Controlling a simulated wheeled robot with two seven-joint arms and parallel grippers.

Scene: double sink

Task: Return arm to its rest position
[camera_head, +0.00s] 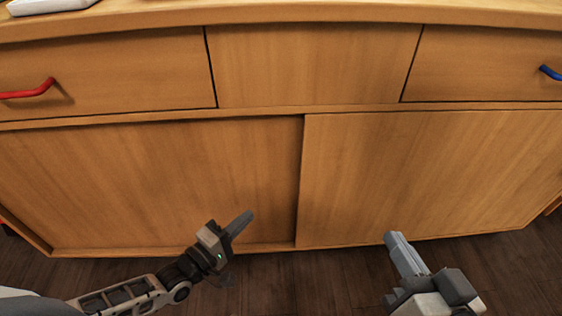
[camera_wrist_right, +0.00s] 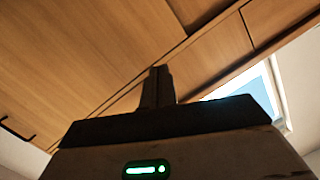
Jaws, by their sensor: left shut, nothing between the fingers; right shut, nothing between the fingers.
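My left gripper (camera_head: 240,222) is shut and empty at the lower middle of the head view, in front of the left lower panel of a wooden cabinet (camera_head: 256,112). Its arm comes in from the lower left. My right gripper (camera_head: 393,240) is shut and empty at the lower right, in front of the right lower panel. In the right wrist view the closed fingers (camera_wrist_right: 158,72) of my right gripper point up, with cabinet wood behind them. No object is in either gripper.
A red handle (camera_head: 28,90) is on the left drawer and a blue handle (camera_head: 550,72) on the right one. A white object (camera_head: 48,6) lies on the cabinet top at the far left. Dark wooden floor (camera_head: 310,280) shows below the cabinet.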

